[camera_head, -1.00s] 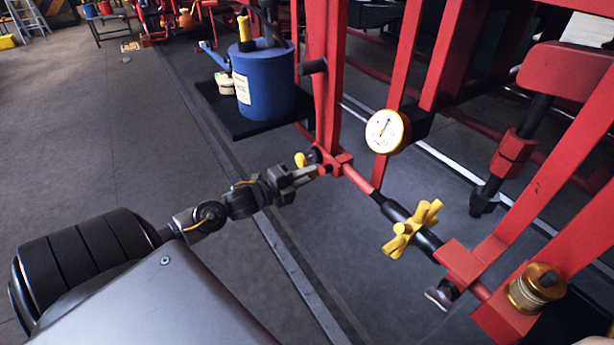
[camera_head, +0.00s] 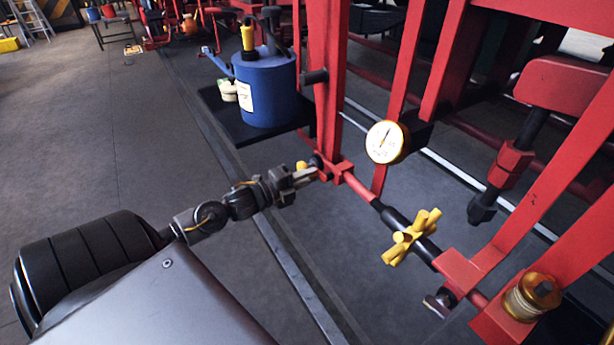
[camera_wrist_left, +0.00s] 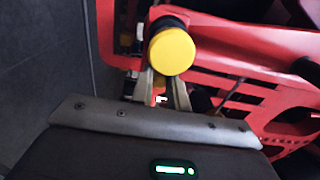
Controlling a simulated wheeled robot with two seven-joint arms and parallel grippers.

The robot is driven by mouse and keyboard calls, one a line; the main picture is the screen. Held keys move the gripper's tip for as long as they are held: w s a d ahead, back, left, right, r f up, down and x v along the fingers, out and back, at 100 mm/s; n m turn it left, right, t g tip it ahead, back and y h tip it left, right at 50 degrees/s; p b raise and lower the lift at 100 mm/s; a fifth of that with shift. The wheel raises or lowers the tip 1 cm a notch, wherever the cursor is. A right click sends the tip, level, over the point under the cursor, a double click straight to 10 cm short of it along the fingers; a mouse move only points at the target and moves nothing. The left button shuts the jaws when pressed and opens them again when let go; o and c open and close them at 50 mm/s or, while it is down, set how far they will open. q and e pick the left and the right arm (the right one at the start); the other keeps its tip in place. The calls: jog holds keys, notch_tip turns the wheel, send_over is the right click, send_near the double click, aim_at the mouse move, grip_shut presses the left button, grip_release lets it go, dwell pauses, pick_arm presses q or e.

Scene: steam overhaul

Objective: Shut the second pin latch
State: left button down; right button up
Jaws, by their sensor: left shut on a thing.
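A pin latch with a yellow round knob (camera_head: 302,166) sits at the left end of the red crossbar (camera_head: 358,185). My left gripper (camera_head: 314,174) is at this latch, its fingers against the bar's end. In the left wrist view the yellow knob (camera_wrist_left: 172,52) is large, just beyond the fingertips (camera_wrist_left: 164,92). The gripper is shut on the latch; the gripped part is mostly hidden by the knob and fingers. A dark, metal-ended fitting (camera_head: 440,302) hangs under the bar's right end; I cannot tell whether it is another latch. My right gripper is not in view.
A yellow cross-shaped handle (camera_head: 411,237) and a round gauge (camera_head: 387,142) are on the red frame to the right. A brass cap (camera_head: 533,296) is at lower right. A blue tank (camera_head: 266,88) stands on a black tray behind. The floor at left is clear.

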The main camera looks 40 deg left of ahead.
pick_arm(q)
jog(key=shift+r, duration=0.2)
jog(key=shift+r+p, duration=0.35)
jog(key=shift+p, duration=0.05)
jog(key=shift+w, duration=0.1)
jog(key=c, duration=1.5)
grip_release()
jog(key=shift+r, duration=0.1)
jog(key=shift+s, duration=0.2)
